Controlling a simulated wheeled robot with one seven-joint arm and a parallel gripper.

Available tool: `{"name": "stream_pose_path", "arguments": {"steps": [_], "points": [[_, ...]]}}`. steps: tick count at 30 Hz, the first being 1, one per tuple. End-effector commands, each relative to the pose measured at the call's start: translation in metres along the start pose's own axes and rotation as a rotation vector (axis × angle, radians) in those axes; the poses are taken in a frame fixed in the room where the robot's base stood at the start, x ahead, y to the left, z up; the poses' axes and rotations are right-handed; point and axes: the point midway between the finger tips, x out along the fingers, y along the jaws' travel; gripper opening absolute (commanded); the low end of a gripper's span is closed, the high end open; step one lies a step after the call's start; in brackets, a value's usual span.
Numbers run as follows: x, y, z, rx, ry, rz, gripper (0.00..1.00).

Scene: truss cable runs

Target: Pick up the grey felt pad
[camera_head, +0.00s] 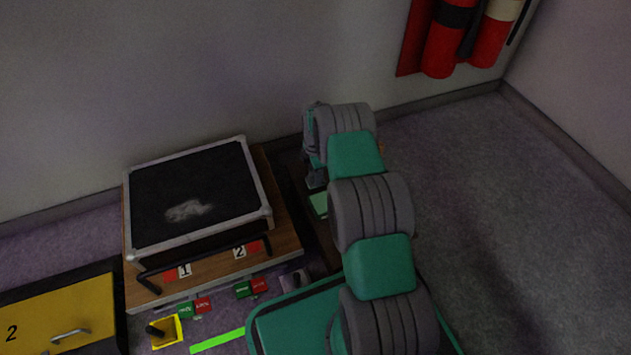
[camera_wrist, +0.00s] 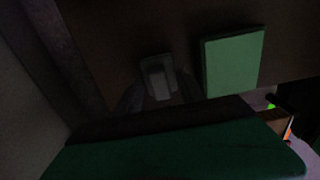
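A small grey pad with a raised lighter block on it, which looks like the grey felt pad (camera_wrist: 145,62), lies on a dark brown surface in the wrist view. My gripper (camera_wrist: 160,92) points at it. Its two dark fingers stand apart, one on each side of the block, and look open. The picture is too dark to tell whether they touch it. In the head view my gripper (camera_head: 316,180) is low beside the wooden unit, and my arm hides the grey pad.
A light green pad (camera_wrist: 232,62) lies right of the grey one; it also shows in the head view (camera_head: 319,204). A wooden unit (camera_head: 284,215) with a black framed top (camera_head: 190,180) and a dark rail stands left of my arm. Fire extinguishers (camera_head: 455,35) hang on the wall. The floor at right is clear.

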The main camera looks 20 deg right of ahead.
Motion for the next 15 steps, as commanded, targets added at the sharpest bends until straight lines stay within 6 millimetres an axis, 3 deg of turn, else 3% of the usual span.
{"name": "stream_pose_path", "arguments": {"steps": [15], "points": [[-0.0005,-0.0002,-0.0004,0.0,0.0,-0.001,0.05]]}}
